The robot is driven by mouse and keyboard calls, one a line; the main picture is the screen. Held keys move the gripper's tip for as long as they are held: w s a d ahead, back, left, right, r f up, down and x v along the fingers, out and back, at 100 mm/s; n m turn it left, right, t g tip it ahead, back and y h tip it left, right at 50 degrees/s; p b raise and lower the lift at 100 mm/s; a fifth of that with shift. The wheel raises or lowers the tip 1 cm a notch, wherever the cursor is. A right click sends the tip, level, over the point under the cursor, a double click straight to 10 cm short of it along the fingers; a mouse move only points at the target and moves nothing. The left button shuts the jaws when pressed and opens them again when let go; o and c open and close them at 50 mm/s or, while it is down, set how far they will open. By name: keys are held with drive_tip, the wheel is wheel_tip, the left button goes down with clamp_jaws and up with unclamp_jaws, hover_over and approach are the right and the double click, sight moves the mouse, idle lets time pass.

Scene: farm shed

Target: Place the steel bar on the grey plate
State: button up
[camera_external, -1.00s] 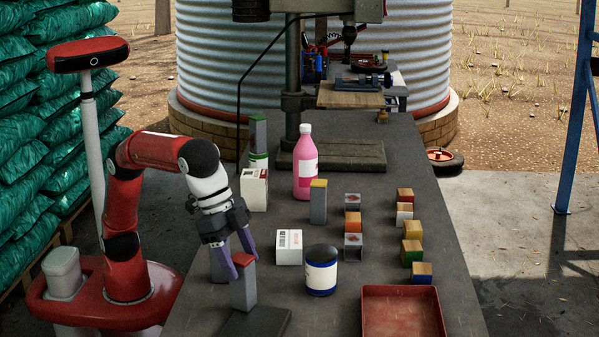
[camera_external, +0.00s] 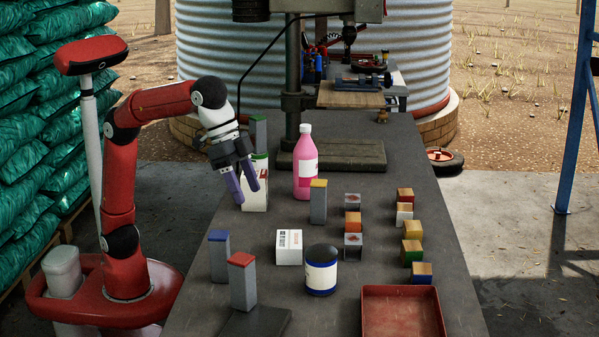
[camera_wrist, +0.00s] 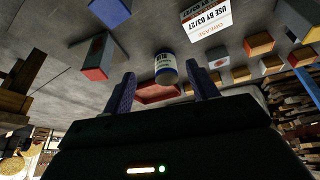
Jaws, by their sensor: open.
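A grey steel bar with a red top (camera_external: 242,285) stands upright at the near end of the bench. Its foot meets the far left part of the dark grey plate (camera_external: 265,323) and appears to rest on it. Other similar grey bars stand upright: one with a blue top (camera_external: 219,258), one with a yellow top (camera_external: 318,204), one with a green top (camera_external: 259,134). My gripper (camera_external: 245,188) is open and empty, raised above the bench beyond the red-topped bar. The wrist view shows the red-topped bar (camera_wrist: 97,55) left of the open fingers (camera_wrist: 160,88); the plate is hard to make out there.
A white carton (camera_external: 288,247) and a blue-white jar (camera_external: 321,275) stand right of the bar. A pink bottle (camera_external: 305,165) and a taller carton (camera_external: 256,193) stand behind. Several small blocks (camera_external: 412,250) and a red tray (camera_external: 400,292) are at right. A drill press (camera_external: 293,75) stands farther back.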

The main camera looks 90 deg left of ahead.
drive_tip(key=s+a+f+n, duration=0.1)
drive_tip(key=s+a, duration=0.1)
drive_tip(key=a, duration=0.4)
drive_tip(key=s+a+f, duration=0.2)
drive_tip(key=a, duration=0.4)
drive_tip(key=s+a+f+n+t+y, duration=0.1)
drive_tip(key=s+a+f+n, duration=0.1)
drive_tip(key=s+a+f, duration=1.2)
drive_tip(key=s+f, duration=0.3)
drive_tip(key=shift+f+y, duration=0.25)
drive_tip(key=shift+y, duration=0.15)
